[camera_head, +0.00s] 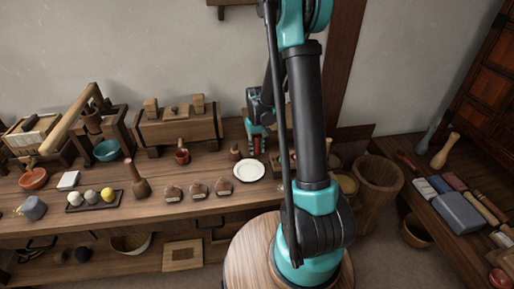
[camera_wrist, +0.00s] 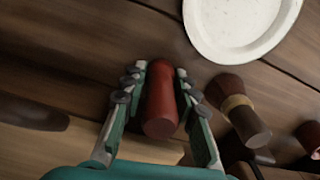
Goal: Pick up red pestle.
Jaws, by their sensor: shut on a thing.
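The red pestle (camera_wrist: 161,100) is a smooth dull-red rod with a rounded end, between the two fingers of my gripper (camera_wrist: 160,75) in the wrist view. The pads close on it from both sides. In the head view my gripper (camera_head: 256,140) is over the long wooden bench, just behind the white plate (camera_head: 249,170), and a bit of red shows between its fingers. The plate also shows in the wrist view (camera_wrist: 240,22), beyond the pestle to the right. I cannot tell whether the pestle still touches the bench.
A wooden bucket (camera_head: 377,180) stands to the right.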

